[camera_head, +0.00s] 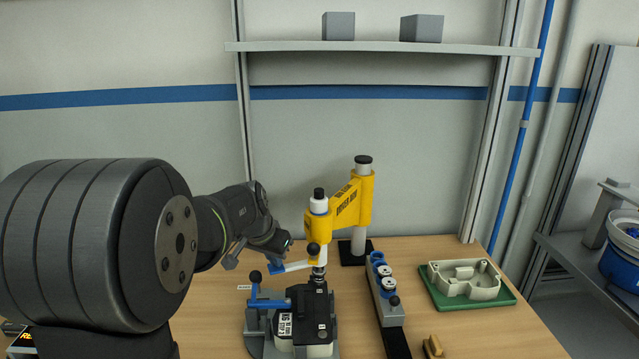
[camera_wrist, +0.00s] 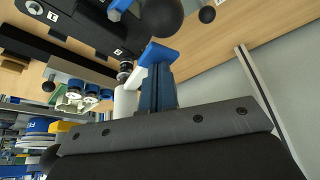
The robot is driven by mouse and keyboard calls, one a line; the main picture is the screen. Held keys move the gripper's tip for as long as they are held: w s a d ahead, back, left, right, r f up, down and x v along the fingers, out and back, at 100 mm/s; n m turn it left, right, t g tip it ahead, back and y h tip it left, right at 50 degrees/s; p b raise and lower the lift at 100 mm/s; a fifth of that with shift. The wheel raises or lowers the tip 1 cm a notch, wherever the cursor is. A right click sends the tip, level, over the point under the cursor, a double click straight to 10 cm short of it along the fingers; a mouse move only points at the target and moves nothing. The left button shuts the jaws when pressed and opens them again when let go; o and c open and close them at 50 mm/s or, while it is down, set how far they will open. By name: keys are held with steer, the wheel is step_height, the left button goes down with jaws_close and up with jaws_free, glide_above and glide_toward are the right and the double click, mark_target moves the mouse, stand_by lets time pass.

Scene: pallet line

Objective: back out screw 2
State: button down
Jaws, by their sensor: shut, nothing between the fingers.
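A yellow screwdriving stand (camera_head: 345,205) holds a white upright spindle (camera_head: 318,228), whose lower end reaches down to the dark fixture (camera_head: 300,318). I cannot tell whether its tip touches a screw. Screw 2 cannot be made out in either view. In the wrist view, the shut blue tips (camera_wrist: 158,53) lie near the spindle and a large black ball (camera_wrist: 162,14).
A blue clamp handle (camera_head: 268,302) with a black knob stands on the fixture's left. A grey rack with blue and white round parts (camera_head: 383,285) stands right of it. A green tray (camera_head: 470,300) holds a pale housing (camera_head: 462,278).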

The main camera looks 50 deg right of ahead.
stand_by(5.6)
step_height(320, 180, up, 9)
stand_by(1.0)
steer(key=shift+f, duration=0.1)
steer(key=shift+f, duration=2.65)
